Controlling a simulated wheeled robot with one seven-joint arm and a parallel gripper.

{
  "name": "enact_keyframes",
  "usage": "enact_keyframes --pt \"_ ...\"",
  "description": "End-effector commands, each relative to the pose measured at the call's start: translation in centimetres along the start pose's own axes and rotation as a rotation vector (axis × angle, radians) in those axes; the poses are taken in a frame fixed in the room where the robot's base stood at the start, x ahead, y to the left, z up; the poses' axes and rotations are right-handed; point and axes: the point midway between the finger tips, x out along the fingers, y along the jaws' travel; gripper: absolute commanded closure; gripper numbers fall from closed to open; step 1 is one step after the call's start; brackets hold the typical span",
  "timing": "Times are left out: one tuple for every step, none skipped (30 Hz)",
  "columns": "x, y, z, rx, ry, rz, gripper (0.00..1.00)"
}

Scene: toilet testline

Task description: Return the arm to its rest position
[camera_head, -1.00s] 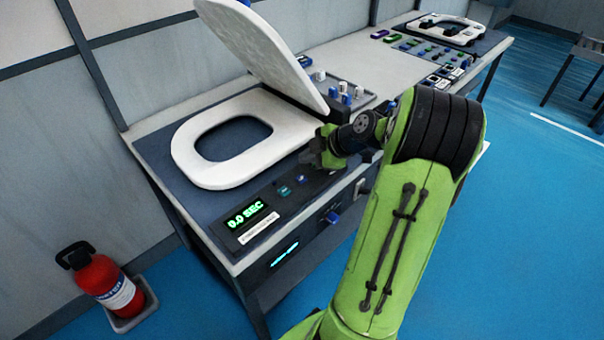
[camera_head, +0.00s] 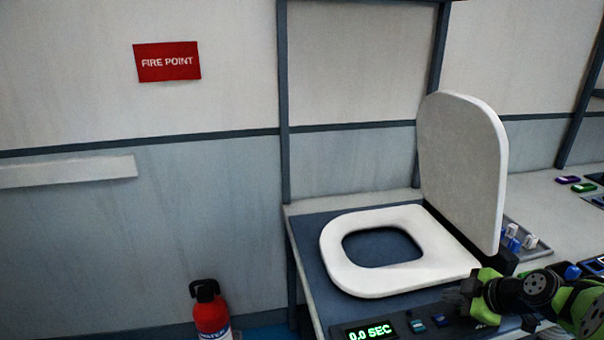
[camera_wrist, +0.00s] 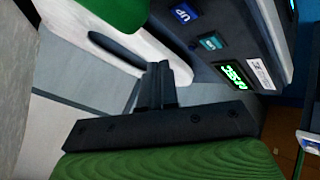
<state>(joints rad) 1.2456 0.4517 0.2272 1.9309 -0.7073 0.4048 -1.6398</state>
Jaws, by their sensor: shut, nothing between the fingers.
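My green and black arm (camera_head: 575,305) reaches in from the lower right of the head view. My gripper (camera_head: 462,296) is at the front right of the white toilet seat (camera_head: 345,270), close to the control panel; I cannot tell whether it touches anything. In the wrist view my gripper (camera_wrist: 157,82) has its fingers together with nothing between them. The seat lies flat on the blue bench top, and its white lid (camera_head: 462,170) stands raised behind it.
The wrist view shows a blue UP button (camera_wrist: 184,14). Blue and white knobs (camera_head: 515,240) sit right of the lid. A red fire extinguisher (camera_head: 211,315) stands left of the bench.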

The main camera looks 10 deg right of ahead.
Motion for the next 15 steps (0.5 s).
enact_keyframes --pt "-0.5 -0.1 -2.5 0.003 -0.013 -0.028 1.00" --pt "-0.9 -0.4 -4.2 0.020 -0.031 -0.051 1.00" --pt "-1.6 -1.1 -6.8 0.050 -0.063 -0.083 1.00" --pt "-2.3 -1.7 -8.9 0.080 -0.092 -0.105 1.00" --pt "-3.1 -2.5 -11.0 0.113 -0.124 -0.122 1.00" --pt "-4.4 -3.7 -13.6 0.162 -0.167 -0.137 1.00" --pt "-5.5 -4.7 -15.3 0.204 -0.200 -0.142 1.00" --pt "-6.7 -5.7 -17.0 0.246 -0.231 -0.141 1.00" --pt "-8.5 -7.2 -19.0 0.307 -0.267 -0.130 1.00" --pt "-9.9 -8.4 -20.4 0.357 -0.291 -0.119 1.00" --pt "-11.4 -9.5 -21.5 0.410 -0.311 -0.103 1.00" --pt "-13.4 -11.2 -22.8 0.483 -0.329 -0.079 1.00" --pt "-14.9 -12.3 -23.5 0.541 -0.338 -0.060 1.00" --pt "-16.3 -13.4 -24.0 0.600 -0.343 -0.042 1.00" --pt "-18.0 -14.7 -24.4 0.676 -0.344 -0.022 1.00"
